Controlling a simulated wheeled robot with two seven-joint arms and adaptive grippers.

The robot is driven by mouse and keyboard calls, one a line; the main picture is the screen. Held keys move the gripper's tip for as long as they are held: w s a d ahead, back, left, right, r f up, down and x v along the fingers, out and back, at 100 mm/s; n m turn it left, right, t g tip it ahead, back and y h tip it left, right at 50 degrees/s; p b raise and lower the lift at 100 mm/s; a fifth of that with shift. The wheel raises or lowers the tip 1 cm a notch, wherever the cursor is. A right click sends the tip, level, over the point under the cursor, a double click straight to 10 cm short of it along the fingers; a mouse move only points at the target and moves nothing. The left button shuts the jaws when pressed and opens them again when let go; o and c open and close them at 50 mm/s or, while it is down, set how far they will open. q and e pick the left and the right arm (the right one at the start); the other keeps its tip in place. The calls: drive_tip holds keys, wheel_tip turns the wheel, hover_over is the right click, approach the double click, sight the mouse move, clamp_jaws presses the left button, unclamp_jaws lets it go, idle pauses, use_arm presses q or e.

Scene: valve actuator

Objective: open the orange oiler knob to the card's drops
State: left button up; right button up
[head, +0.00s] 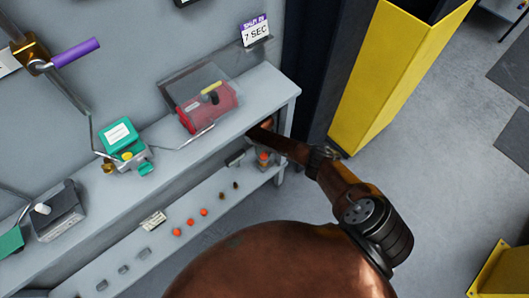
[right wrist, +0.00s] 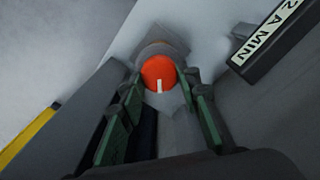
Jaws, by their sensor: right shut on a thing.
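The round orange oiler knob (right wrist: 159,73) shows face-on in the right wrist view, with a white index mark running down from its middle. My right gripper (right wrist: 161,82) has a green-padded finger on each side of the knob and is shut on it. In the head view the orange knob (head: 264,155) is at the right end of the lower shelf, and my right arm reaches in under the bench top there. The fingers are hard to make out in that view. A dark-edged card (right wrist: 268,38) beside the knob reads "2 A MIN", partly cut off. My left gripper is not in view.
The bench top (head: 285,85) overhangs the lower shelf (head: 140,252). Several small orange pieces lie along that shelf. A red unit under a clear cover (head: 205,107) and a green-topped fitting (head: 118,135) stand on the bench. A yellow column (head: 375,75) rises at the right.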

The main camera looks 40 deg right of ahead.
sight(264, 153)
idle(0.4)
drive_tip(key=o, duration=1.1)
wheel_tip(264, 153, up, 12)
idle(0.4)
